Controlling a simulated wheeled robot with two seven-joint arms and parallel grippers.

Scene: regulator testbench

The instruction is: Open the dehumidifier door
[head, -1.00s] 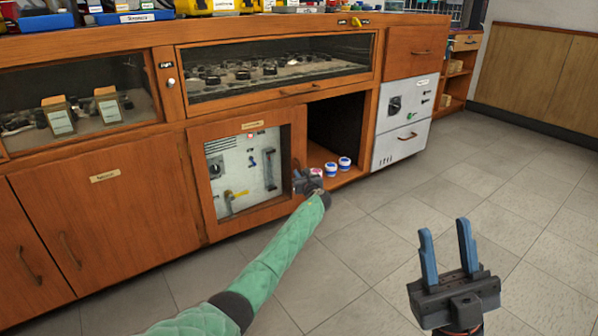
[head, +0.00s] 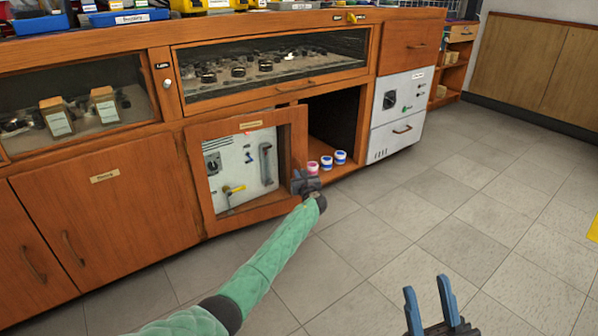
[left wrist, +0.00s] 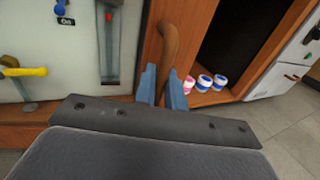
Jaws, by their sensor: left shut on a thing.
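The wood-framed door (head: 293,148) with a glass pane, which I take for the dehumidifier door, is in the lower middle of the cabinet in the head view. Its right side looks swung slightly out from the cabinet. Behind the pane is a pale panel (head: 240,172) with a yellow lever. My left gripper (head: 304,181) is at the door's right edge. In the left wrist view its blue fingers (left wrist: 163,88) are shut on the curved brown door handle (left wrist: 172,45). My right gripper (head: 429,300) is open and empty over the floor at the bottom right.
An open dark compartment (head: 333,125) is right of the door, with small white-lidded jars (head: 326,162) on its floor. A white drawer unit (head: 398,110) stands further right. A glazed case (head: 270,68) lies above. The tiled floor (head: 440,210) in front is clear.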

